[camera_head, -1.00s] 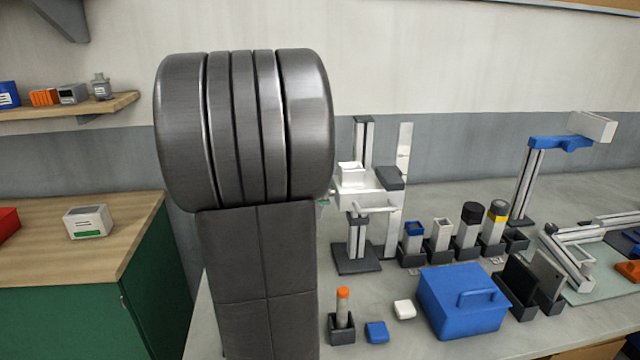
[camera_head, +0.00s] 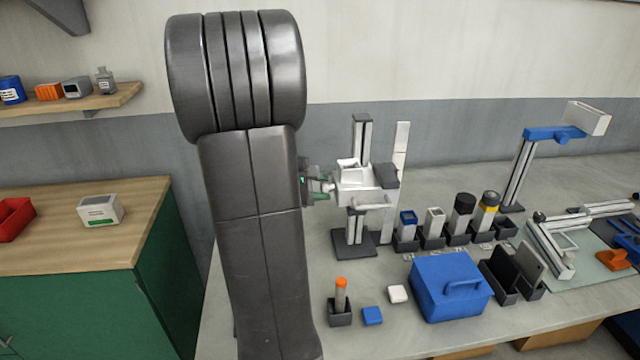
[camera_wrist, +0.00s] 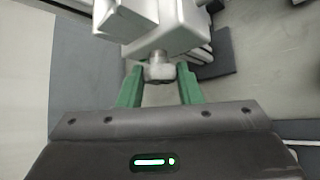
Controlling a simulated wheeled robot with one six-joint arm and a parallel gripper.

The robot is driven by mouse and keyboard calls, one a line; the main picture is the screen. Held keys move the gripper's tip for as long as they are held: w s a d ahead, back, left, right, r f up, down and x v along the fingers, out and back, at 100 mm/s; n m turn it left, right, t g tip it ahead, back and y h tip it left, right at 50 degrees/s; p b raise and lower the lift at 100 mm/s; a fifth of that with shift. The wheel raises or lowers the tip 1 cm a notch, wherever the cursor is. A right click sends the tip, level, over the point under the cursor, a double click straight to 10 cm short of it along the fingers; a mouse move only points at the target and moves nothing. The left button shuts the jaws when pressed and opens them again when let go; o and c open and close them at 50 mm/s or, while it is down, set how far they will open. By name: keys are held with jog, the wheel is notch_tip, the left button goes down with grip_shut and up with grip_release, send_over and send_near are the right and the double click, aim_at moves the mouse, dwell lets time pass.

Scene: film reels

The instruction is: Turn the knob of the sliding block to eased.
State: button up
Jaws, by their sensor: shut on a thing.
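The sliding block (camera_head: 365,178) is a white body on an upright grey post (camera_head: 361,135) above a dark base plate. In the wrist view the block (camera_wrist: 183,30) fills the top centre, and its small grey knob (camera_wrist: 160,72) points toward me. My gripper (camera_wrist: 160,86) has green fingers on both sides of the knob and is shut on it. In the head view my gripper (camera_head: 322,186) reaches the block's left side, partly hidden by my arm. No marking for eased can be read.
A tall pale strip (camera_head: 401,150) stands right of the post. Several canisters in dark holders (camera_head: 462,215) stand to the right. A blue box (camera_head: 449,287), an orange-capped tube (camera_head: 341,292), and small blue and white blocks lie in front.

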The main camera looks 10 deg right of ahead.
jog(key=o, duration=1)
jog(key=shift+c, duration=0.2)
jog(key=shift+a, duration=0.1)
jog(key=b+v, duration=0.1)
jog(key=v, duration=1.2)
jog(key=shift+s+a+r, duration=0.15)
jog(key=shift+r, duration=0.1)
